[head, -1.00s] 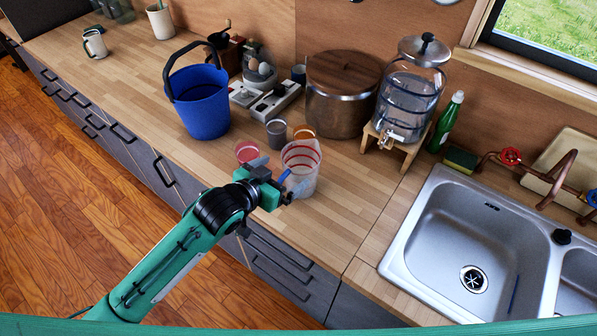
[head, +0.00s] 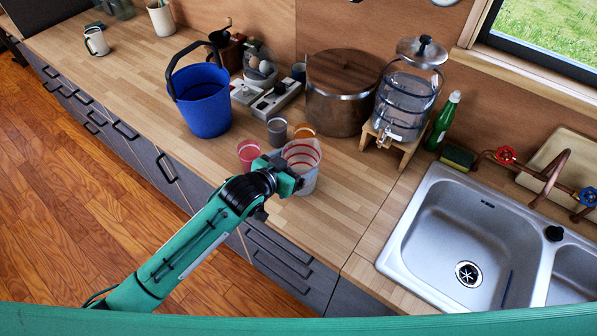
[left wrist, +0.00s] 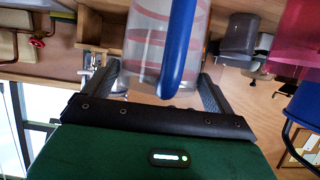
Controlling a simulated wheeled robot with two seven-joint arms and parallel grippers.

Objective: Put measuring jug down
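The measuring jug (head: 303,158) is clear with red markings and appears to stand upright on the wooden counter, near its front edge. My left gripper (head: 289,180) is at the jug's near side and hides part of it in the head view. In the left wrist view, the jug (left wrist: 148,45) is straight ahead, and its blue handle (left wrist: 178,50) lies between my left fingers (left wrist: 163,85). The fingers are wide apart, with gaps on both sides of the handle, so the gripper is open. My right gripper is not in view.
A pink cup (head: 249,153), a grey cup (head: 277,131) and an amber cup (head: 304,131) stand close to the jug. A blue bucket (head: 205,105) is to the left, a large pot (head: 338,100) behind. Bare counter (head: 345,200) lies between jug and sink (head: 420,220).

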